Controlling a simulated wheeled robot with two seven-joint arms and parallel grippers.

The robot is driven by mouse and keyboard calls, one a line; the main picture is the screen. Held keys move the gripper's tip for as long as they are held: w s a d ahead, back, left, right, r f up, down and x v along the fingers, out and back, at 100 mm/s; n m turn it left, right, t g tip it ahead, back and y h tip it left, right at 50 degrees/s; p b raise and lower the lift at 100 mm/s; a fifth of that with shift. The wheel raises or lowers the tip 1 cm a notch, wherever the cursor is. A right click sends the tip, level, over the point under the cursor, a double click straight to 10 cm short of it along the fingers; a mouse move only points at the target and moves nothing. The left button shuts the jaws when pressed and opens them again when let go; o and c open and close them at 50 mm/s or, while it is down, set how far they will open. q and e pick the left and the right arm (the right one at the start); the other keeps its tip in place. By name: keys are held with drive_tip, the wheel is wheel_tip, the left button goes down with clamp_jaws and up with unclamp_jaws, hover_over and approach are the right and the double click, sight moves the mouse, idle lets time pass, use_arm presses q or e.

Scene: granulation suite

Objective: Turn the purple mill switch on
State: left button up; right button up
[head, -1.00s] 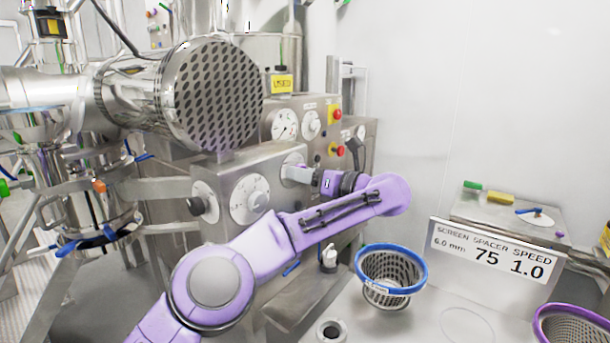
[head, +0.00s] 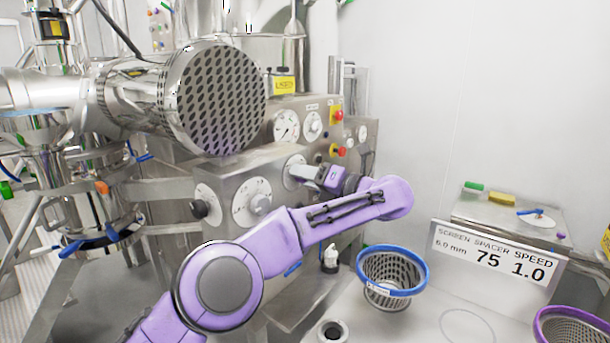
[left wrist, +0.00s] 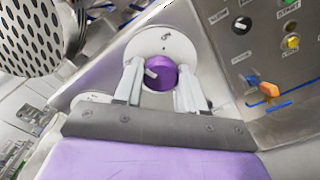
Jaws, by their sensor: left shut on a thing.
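The purple mill switch (left wrist: 160,73) is a round knob with a pale pointer line, set in a white dial plate (left wrist: 163,45) on a steel panel in the left wrist view. My left gripper (left wrist: 160,82) is shut on the knob, with one pale finger on each side of it. The pointer line slants toward the left finger. In the head view my left gripper (head: 299,175) reaches the right part of the steel control box (head: 232,172), and its fingers hide the knob there. My right gripper is not in view.
A large perforated steel drum (head: 222,98) hangs above the box. Red and yellow buttons (head: 338,115) sit on the panel behind. A blue-rimmed basket (head: 392,251), a purple-rimmed basket (head: 541,318) and a settings sign (head: 492,256) stand at the right.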

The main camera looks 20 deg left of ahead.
use_arm(q)
drive_tip(key=shift+d+m+p, duration=0.15)
drive_tip(key=shift+m+p, duration=4.1)
drive_tip(key=shift+m, duration=2.05)
drive_tip(key=shift+f, duration=0.1)
